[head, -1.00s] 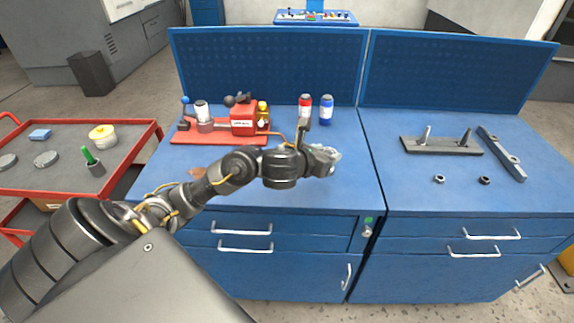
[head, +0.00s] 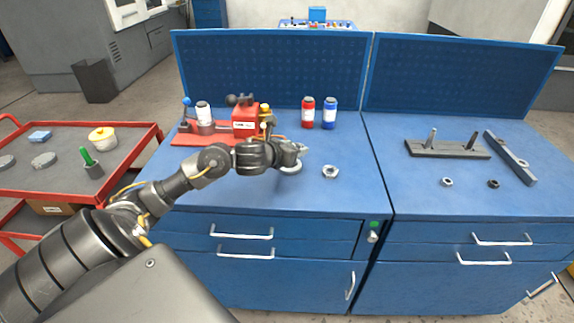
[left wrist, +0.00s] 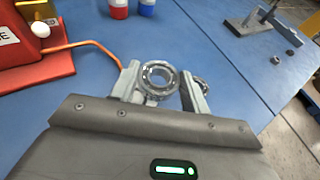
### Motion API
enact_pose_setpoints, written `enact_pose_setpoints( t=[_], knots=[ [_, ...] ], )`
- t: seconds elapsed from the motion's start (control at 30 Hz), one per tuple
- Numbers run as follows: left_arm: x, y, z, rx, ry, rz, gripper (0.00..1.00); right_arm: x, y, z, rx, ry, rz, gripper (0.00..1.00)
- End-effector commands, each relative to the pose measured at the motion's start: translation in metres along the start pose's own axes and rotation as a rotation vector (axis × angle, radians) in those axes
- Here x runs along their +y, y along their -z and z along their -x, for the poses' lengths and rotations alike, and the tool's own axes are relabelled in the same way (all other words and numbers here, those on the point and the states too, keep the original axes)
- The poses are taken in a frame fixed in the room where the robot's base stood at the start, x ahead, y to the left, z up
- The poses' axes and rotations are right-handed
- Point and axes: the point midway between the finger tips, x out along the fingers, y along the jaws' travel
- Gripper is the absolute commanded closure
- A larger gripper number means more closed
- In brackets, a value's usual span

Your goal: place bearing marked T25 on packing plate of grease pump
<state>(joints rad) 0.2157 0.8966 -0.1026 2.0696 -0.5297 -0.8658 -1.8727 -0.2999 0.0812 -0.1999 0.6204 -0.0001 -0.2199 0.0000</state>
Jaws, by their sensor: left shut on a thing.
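My left gripper (head: 297,155) is shut on a shiny metal ring bearing (head: 290,169) above the left part of the blue bench. In the left wrist view the bearing (left wrist: 158,76) sits between the two fingertips. No marking on it can be read. A second bearing (head: 330,172) lies on the bench to the right of the gripper; the right finger partly hides it in the left wrist view (left wrist: 201,85). The red grease pump (head: 245,121) stands on a red base plate (head: 170,139) left of the gripper. I cannot tell which part is the packing plate. My right gripper is not in view.
A red bottle (head: 308,112) and a blue bottle (head: 329,113) stand behind the gripper. A grey fixture with two pins (head: 447,149), a grey bar (head: 510,158) and two small nuts lie on the right bench. A red cart (head: 125,160) stands left. The bench front middle is clear.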

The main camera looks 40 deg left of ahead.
Motion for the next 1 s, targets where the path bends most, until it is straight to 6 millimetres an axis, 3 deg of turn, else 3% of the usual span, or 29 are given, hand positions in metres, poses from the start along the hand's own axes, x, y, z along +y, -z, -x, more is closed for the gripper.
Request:
enact_pose_setpoints(
  t=[0.13, 0.4, 0.5, 0.7, 1.0],
  knots=[
    [0.016, 0.015, -0.008, -0.001, -0.002, 0.002, 0.80, 0.000, 0.000, -0.002, 0.000, 0.000, 0.000, 0.64],
    [0.021, 0.021, -0.011, -0.002, 0.000, 0.001, 0.80, -0.001, 0.000, -0.001, 0.000, 0.001, -0.001, 0.64],
    [0.030, 0.032, -0.016, 0.001, -0.003, 0.003, 0.80, -0.002, 0.000, -0.002, 0.000, 0.002, -0.001, 0.64],
    [0.028, 0.053, -0.025, -0.002, 0.000, 0.004, 0.80, -0.002, 0.000, 0.005, -0.001, 0.002, -0.001, 0.64],
    [0.028, 0.056, -0.027, -0.004, -0.001, 0.000, 0.80, -0.002, 0.000, 0.004, -0.001, 0.002, -0.001, 0.64]
  ],
)
